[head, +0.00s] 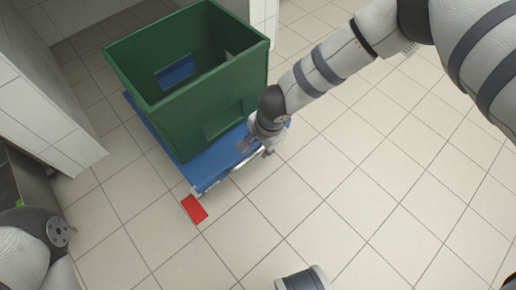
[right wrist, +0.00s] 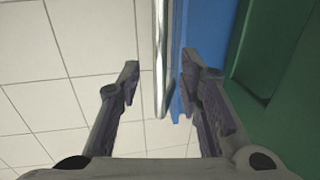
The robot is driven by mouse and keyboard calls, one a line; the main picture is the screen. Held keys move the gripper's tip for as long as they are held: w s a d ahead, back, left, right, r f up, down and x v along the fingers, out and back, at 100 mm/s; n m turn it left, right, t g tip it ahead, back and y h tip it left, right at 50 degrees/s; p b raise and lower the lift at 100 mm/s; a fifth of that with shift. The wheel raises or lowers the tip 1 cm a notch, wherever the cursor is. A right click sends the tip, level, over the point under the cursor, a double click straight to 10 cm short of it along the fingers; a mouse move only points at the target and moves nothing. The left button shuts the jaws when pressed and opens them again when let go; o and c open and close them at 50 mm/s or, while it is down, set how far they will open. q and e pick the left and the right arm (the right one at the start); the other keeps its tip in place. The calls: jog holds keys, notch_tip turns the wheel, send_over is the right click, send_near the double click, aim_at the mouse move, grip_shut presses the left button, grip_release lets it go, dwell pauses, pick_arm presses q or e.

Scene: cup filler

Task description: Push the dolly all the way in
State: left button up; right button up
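The blue dolly (head: 225,165) stands on the tiled floor and carries a large green crate (head: 182,120). A red pedal-like piece (head: 194,209) sticks out at its near corner. My right gripper (head: 268,147) is at the dolly's right edge, beside the crate. In the right wrist view my right gripper (right wrist: 160,72) is open, its fingers apart on either side of a shiny metal bar (right wrist: 160,50) along the dolly's edge. The blue deck (right wrist: 207,35) and green crate (right wrist: 285,75) are right of the bar. Contact cannot be told. My left gripper is out of view.
A white tiled wall or partition (head: 45,95) stands left of the dolly, with another white panel (head: 72,14) behind the crate. A white edge (head: 262,18) rises at the back right. The tiled floor (head: 370,200) to the right is clear.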

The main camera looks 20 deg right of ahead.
jog(key=f, duration=0.2)
jog(key=shift+w+a+f+b, duration=0.1)
jog(key=shift+w+f+b, duration=0.1)
jog(key=shift+f+b, duration=0.15)
grip_shut()
